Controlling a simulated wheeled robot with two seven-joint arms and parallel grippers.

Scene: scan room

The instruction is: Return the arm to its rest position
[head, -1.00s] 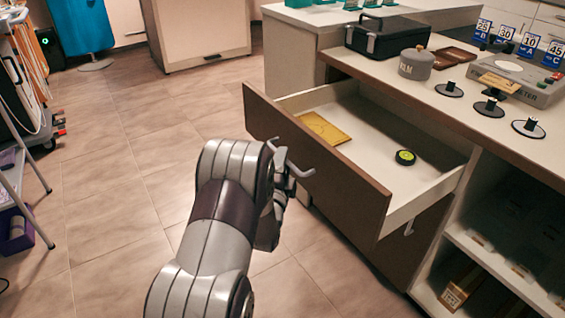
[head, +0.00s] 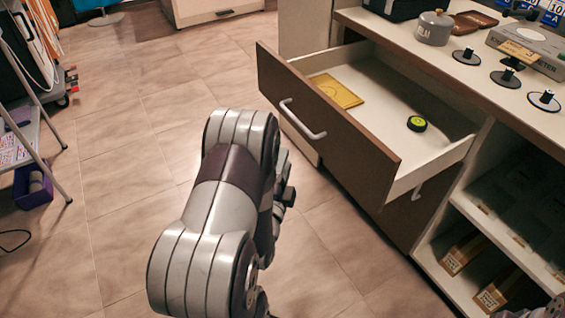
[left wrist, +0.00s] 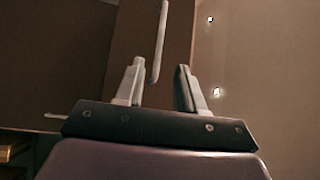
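My left arm comes in from the bottom of the head view, and its gripper (head: 287,190) is partly hidden behind the arm, below and in front of the open drawer (head: 335,130). In the left wrist view the two fingers of my left gripper (left wrist: 157,85) are apart with nothing between them. The drawer's light bar handle (head: 302,120) is clear of the fingers in the head view; a handle also shows beyond the fingertips in the left wrist view (left wrist: 159,40).
The drawer holds a yellow flat item (head: 337,91) and a green-and-black round item (head: 417,123). The counter (head: 440,62) bears a grey canister (head: 434,28) and several black-based stands. Open shelves with boxes (head: 463,252) lie below right.

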